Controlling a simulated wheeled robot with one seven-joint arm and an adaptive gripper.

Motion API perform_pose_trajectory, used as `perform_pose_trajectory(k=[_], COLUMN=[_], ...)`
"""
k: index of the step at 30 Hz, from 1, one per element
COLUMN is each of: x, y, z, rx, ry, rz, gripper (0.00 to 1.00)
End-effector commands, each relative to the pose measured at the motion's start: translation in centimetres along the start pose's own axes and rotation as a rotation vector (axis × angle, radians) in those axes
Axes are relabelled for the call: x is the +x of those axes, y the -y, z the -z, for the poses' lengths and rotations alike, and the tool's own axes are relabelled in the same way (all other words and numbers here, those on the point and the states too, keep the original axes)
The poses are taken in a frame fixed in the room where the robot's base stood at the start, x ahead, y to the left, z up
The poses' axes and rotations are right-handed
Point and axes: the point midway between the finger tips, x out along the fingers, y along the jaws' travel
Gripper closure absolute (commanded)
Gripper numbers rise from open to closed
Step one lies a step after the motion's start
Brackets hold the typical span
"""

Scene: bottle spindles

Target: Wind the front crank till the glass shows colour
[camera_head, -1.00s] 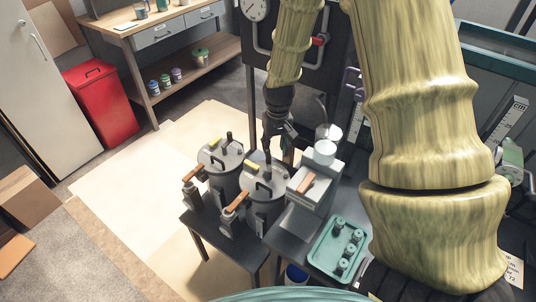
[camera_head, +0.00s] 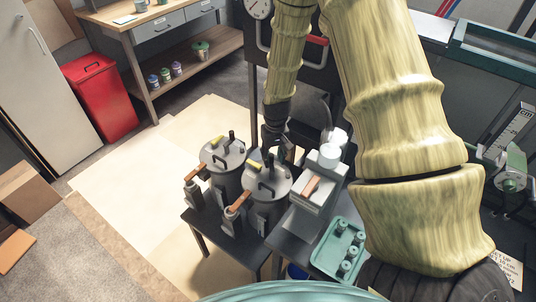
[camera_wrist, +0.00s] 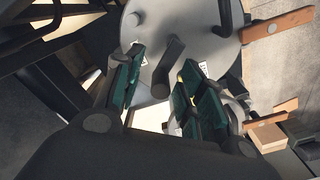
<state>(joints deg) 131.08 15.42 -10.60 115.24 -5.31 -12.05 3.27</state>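Two grey lidded pots stand on a dark stand in the head view: the front pot (camera_head: 266,212) and the rear pot (camera_head: 222,152). Each lid has a black arched handle, a yellow piece and an upright black peg. In the wrist view a bent black crank (camera_wrist: 168,68) rises from a grey lid (camera_wrist: 192,22). My gripper (camera_head: 276,154) is over the far side of the front pot's lid. In the wrist view my gripper (camera_wrist: 164,66) is open, its green-padded fingers on either side of the crank. Contact cannot be told. I cannot make out colour in any glass.
Brown-handled posts (camera_head: 236,208) stand before the pots. A grey box with white round parts (camera_head: 318,182) is close on the right. A teal tray (camera_head: 328,262) with several small green-grey pieces lies in front of it. Open floor (camera_head: 150,170) lies left of the stand.

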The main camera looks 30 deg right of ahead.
Motion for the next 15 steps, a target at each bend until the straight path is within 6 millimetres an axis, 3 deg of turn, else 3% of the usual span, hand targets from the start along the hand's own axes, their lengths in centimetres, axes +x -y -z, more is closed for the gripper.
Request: perform_pose_trajectory(k=[1, 6, 15], x=[0.3, 1.5, 2.4], y=[0.1, 0.8, 1.2], z=[0.4, 2.3, 3.2], rx=[-0.001, -0.003, -0.005], ry=[0.006, 0.027, 0.036], rz=[-0.002, -0.010, -0.013], gripper=[0.74, 1.00, 1.00])
